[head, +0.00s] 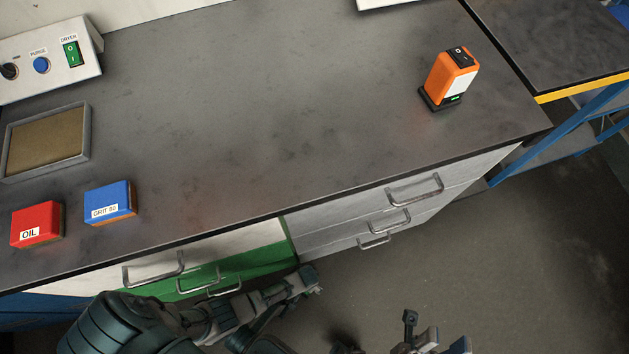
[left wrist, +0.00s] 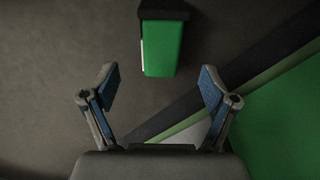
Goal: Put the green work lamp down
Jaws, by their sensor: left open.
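A green block with a dark end and a white side, which looks like the green work lamp (left wrist: 163,48), shows at the top middle of the left wrist view. My left gripper (left wrist: 157,75) is open, its two fingers apart, with the block beyond and between the tips. I see no contact between fingers and block. What the block rests on is unclear. The head view does not show it. My left arm (head: 240,308) lies in front of the drawers there. My right gripper (head: 434,334) is at the bottom edge, partly cut off, its fingers apart and empty.
An orange lamp-like device (head: 453,76) stands on the grey worktop (head: 260,110) at the right. The worktop's middle is clear.

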